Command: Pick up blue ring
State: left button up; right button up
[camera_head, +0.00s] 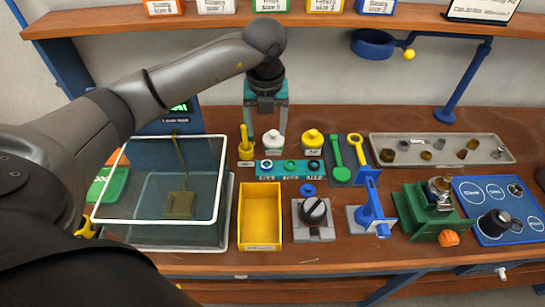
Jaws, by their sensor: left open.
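A teal rack (277,175) on the bench holds a row of small rings: a white one (267,164) at left, a green one (290,166) in the middle and a dark blue ring (314,166) at right. A separate bright blue round piece (308,190) lies in front of the rack, behind a grey block with a black knob; whether it is a ring is too small to tell. My left gripper (265,124) points down behind the rack, above the back of the bench, with its fingers apart and empty. It is apart from the rings. My right gripper is not in view.
White (272,141) and yellow (312,141) bottles stand behind the rack. A clear tank (150,238) and a yellow bin (260,210) are at left and front. Green and yellow wrenches (337,158), a blue stand (371,208), a green vise (425,212) and a parts tray (470,150) are at right.

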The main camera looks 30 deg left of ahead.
pick_arm(q)
send_near(267, 165)
jog(key=shift+f, duration=0.5)
jog(key=shift+w+f, duration=0.1)
jog(key=shift+f, duration=0.65)
jog(key=shift+a+f, duration=0.1)
jog(key=shift+f, duration=0.1)
jog(key=f, duration=0.4)
jog(key=shift+w+a+f, duration=0.1)
jog(key=shift+w+a, duration=0.1)
jog(key=shift+a, duration=0.05)
jog(key=shift+f, duration=0.35)
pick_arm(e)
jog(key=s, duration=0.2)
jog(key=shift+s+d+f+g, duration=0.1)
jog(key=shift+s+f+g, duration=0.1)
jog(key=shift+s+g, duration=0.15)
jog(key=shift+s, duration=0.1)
pick_arm(q)
jog(key=shift+w, duration=0.1)
grip_shut()
